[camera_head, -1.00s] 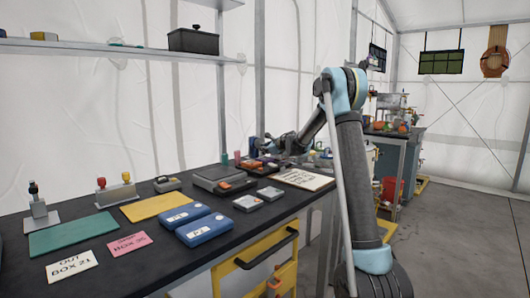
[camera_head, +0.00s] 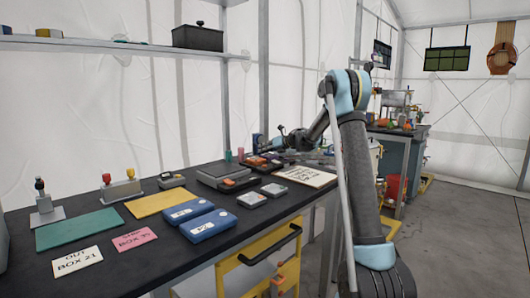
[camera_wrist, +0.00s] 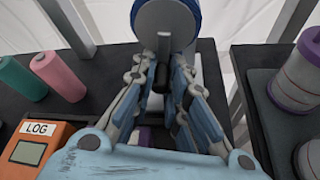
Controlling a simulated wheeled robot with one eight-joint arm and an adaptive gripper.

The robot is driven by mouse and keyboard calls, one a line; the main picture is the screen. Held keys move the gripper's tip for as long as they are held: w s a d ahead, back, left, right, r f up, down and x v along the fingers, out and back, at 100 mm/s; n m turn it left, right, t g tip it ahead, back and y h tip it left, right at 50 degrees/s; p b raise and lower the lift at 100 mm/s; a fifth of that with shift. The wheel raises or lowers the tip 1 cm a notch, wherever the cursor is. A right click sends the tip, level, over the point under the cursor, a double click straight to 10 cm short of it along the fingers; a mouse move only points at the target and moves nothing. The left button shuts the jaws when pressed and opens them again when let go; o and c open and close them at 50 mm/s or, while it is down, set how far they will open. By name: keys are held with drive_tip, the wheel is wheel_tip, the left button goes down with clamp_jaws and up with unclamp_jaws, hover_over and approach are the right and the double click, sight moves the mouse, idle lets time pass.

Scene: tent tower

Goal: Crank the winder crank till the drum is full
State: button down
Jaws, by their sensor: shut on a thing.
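In the wrist view, a round grey disc with a blue rim (camera_wrist: 166,18), apparently part of the winder, is at the top centre. The dark crank handle (camera_wrist: 161,78) lies in front of it. My gripper (camera_wrist: 162,62) is shut on this handle, one linked finger on each side. The fingers hide much of the crank, and how full the drum is cannot be seen. In the head view, my gripper (camera_head: 280,142) is small at the far end of the bench, and the winder is hard to make out.
In the wrist view, an orange LOG box (camera_wrist: 38,148) and green (camera_wrist: 12,77) and pink (camera_wrist: 58,75) cylinders stand left. A white-and-purple spool (camera_wrist: 297,82) is right. In the head view, blue boxes (camera_head: 210,226) and mats cover the near bench; floor is clear at right.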

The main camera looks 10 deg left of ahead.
drive_tip(key=shift+s+a+r+m+y, duration=0.2)
drive_tip(key=shift+m+y, duration=0.2)
drive_tip(key=shift+m, duration=0.3)
drive_tip(key=c, duration=1.6)
unclamp_jaws()
drive_tip(key=shift+o, duration=0.2)
drive_tip(key=shift+g, duration=0.4)
drive_tip(key=shift+s, duration=0.1)
drive_tip(key=v, duration=1.2)
drive_tip(key=shift+f, duration=0.1)
